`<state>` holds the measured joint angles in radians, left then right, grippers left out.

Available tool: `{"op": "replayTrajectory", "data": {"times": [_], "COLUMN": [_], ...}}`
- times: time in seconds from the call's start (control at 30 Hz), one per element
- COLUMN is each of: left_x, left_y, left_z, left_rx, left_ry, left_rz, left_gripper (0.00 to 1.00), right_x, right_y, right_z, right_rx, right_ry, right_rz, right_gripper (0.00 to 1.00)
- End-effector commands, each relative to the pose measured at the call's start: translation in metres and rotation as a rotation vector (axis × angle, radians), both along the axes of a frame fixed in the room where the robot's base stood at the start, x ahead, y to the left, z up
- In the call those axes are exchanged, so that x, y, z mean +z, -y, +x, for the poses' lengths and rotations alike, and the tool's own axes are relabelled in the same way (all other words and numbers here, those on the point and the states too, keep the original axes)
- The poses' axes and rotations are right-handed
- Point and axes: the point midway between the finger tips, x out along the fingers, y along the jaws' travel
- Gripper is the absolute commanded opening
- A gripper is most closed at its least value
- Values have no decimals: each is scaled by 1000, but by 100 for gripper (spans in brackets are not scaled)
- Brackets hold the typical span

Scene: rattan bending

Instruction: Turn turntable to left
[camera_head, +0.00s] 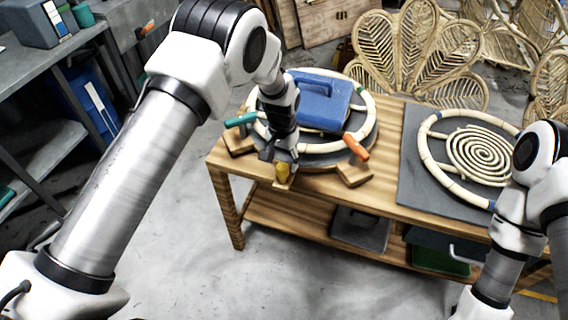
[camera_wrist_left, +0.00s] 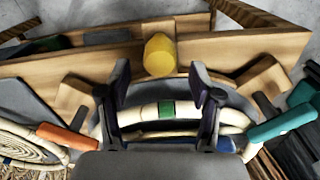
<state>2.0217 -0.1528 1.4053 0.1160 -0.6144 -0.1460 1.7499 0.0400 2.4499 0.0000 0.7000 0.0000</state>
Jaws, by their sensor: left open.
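The turntable (camera_head: 322,160) is a dark round disc at the left end of the wooden table. A pale rattan ring (camera_head: 369,108) and a blue case with a handle (camera_head: 325,103) lie on it. A teal-handled clamp (camera_head: 241,119) is at its left and an orange-handled clamp (camera_head: 356,147) at its right. My left gripper (camera_head: 280,157) is at the front rim, above a yellow knob (camera_head: 283,173) on the table's front edge. In the left wrist view its fingers (camera_wrist_left: 162,95) are apart, with the ring's green band (camera_wrist_left: 166,110) between them; contact is unclear. My right gripper is out of view.
A dark mat (camera_head: 425,185) with a second rattan ring and a spiral lies on the right of the table (camera_head: 388,176). Woven rattan chair backs (camera_head: 420,50) stand behind. A grey bench (camera_head: 40,70) is at the left. The floor in front is clear.

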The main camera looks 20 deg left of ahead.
Motion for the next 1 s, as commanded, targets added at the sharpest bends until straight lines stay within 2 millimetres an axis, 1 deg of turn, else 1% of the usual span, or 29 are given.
{"op": "replayTrajectory", "data": {"times": [0.03, 0.1, 0.2, 0.3, 0.47, 0.5, 0.57, 0.6, 0.63, 0.67, 0.87, 1.0], "left_x": [-8, -20, -31, -34, -35, -35, -35, -35, -35, -35, -35, -35], "left_y": [0, 0, 0, 0, 0, 0, 0, 0, 0, 0, -1, -5], "left_z": [-1, -1, -1, 0, 0, 0, 0, 0, 0, 0, -1, -1], "left_rx": [0, -1, -2, -1, -1, -1, -1, -1, -1, -1, -2, -8], "left_ry": [-3, -2, -1, 0, 0, 0, 0, 0, 0, 0, -1, -1], "left_rz": [0, 0, 0, 0, 0, 0, 0, 0, 0, 0, 0, 0], "left_gripper": [64, 64, 64, 64, 64, 50, 29, 15, 4, 0, 0, 0], "right_x": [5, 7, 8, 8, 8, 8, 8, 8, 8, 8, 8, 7], "right_y": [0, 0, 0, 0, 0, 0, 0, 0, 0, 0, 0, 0], "right_z": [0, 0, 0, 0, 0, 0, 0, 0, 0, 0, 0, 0], "right_rx": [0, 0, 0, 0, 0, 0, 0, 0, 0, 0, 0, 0], "right_ry": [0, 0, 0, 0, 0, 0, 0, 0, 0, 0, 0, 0], "right_rz": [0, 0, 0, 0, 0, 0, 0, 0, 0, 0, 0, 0], "right_gripper": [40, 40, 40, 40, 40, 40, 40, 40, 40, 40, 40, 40]}}
